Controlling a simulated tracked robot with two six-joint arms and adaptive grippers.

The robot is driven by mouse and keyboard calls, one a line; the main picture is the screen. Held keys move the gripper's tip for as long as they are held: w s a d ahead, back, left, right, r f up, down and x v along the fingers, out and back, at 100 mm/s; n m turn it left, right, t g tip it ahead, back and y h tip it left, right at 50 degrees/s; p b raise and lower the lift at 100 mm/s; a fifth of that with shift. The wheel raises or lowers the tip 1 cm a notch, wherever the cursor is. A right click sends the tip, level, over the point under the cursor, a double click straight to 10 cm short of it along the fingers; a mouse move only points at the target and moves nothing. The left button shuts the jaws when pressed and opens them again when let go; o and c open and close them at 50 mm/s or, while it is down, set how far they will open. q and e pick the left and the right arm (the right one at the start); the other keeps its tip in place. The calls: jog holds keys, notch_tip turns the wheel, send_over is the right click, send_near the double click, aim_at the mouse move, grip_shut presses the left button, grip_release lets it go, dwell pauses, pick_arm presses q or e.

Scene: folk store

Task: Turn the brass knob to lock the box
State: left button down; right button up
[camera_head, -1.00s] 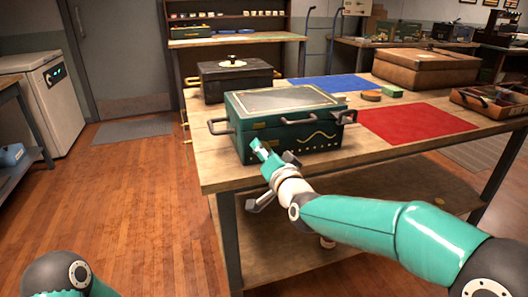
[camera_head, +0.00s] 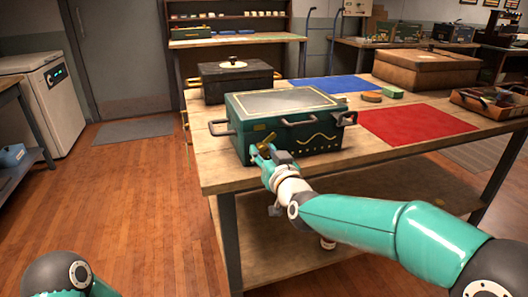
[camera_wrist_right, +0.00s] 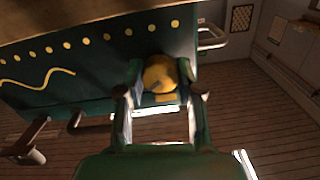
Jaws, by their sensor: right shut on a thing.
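The green box (camera_head: 290,118) stands on the wooden table, with its lid closed, dark handles at both sides and a yellow wavy line on its front. The brass knob (camera_head: 268,138) is at the left of the box's front face. My right gripper (camera_head: 262,151) is at that face, shut on the knob. In the right wrist view the round knob (camera_wrist_right: 160,76) sits between the two fingers, which partly cover its sides. My left gripper is out of view; only a piece of my left arm shows at the lower left.
The wooden table (camera_head: 212,180) also bears a black box (camera_head: 235,85), a blue mat (camera_head: 330,84), a red mat (camera_head: 415,123), a brown case (camera_head: 425,68) and a tray (camera_head: 495,101).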

jog(key=n+p, duration=0.2)
jog(key=n, duration=0.3)
jog(key=shift+a, duration=0.15)
jog(key=n+p, duration=0.1)
jog(key=n, duration=0.4)
jog(key=shift+s+f+h+p, duration=0.1)
jog(key=shift+h+p, duration=0.2)
jog(key=shift+p, duration=0.05)
jog(key=shift+f, duration=0.1)
jog(key=o, duration=1.2)
jog(key=shift+s+d+r, duration=0.2)
jog(key=shift+s, duration=0.2)
jog(key=v, duration=1.1)
jog(key=shift+f, duration=0.1)
